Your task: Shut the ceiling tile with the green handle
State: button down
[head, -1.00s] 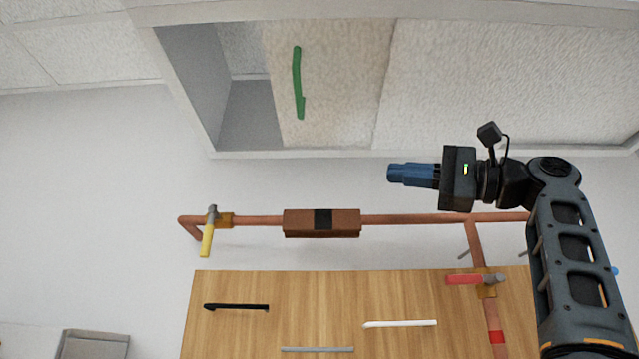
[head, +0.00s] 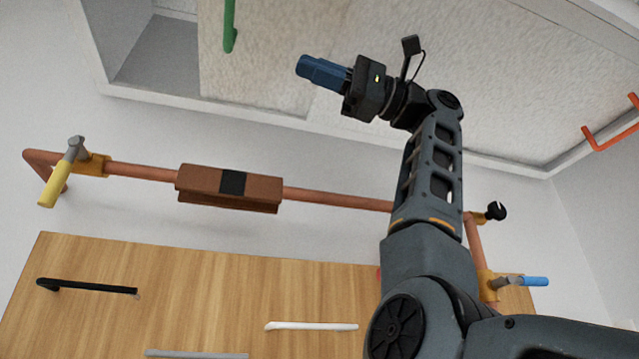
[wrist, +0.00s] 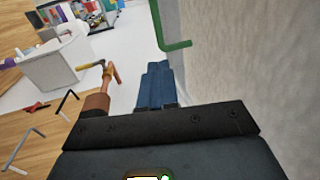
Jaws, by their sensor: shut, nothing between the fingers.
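The ceiling tile (head: 270,60) is a pale textured panel with a green handle (head: 229,28) near its left side. A dark opening (head: 165,55) lies to the left of the tile, so it stands partly open. In the wrist view the green handle (wrist: 172,44) hangs above and just right of the fingertips, with the tile's textured face (wrist: 255,55) on the right. My gripper (head: 303,66) is shut and empty, its blue fingers pointing left toward the handle in the head view, apart from it. The blue fingers also show in the wrist view (wrist: 155,72). The handle's upper end is cut off in the head view.
A copper pipe (head: 335,197) with a brown box (head: 230,185) and a yellow-handled valve (head: 58,180) runs below the ceiling. A wooden cabinet (head: 215,290) with black and white handles stands below. An orange handle (head: 612,128) is at the right.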

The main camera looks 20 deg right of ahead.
jog(key=a+r+p, duration=0.2)
jog(key=a, duration=0.8)
jog(key=shift+w+p, duration=0.2)
jog(key=shift+p, duration=0.15)
jog(key=shift+s, duration=0.1)
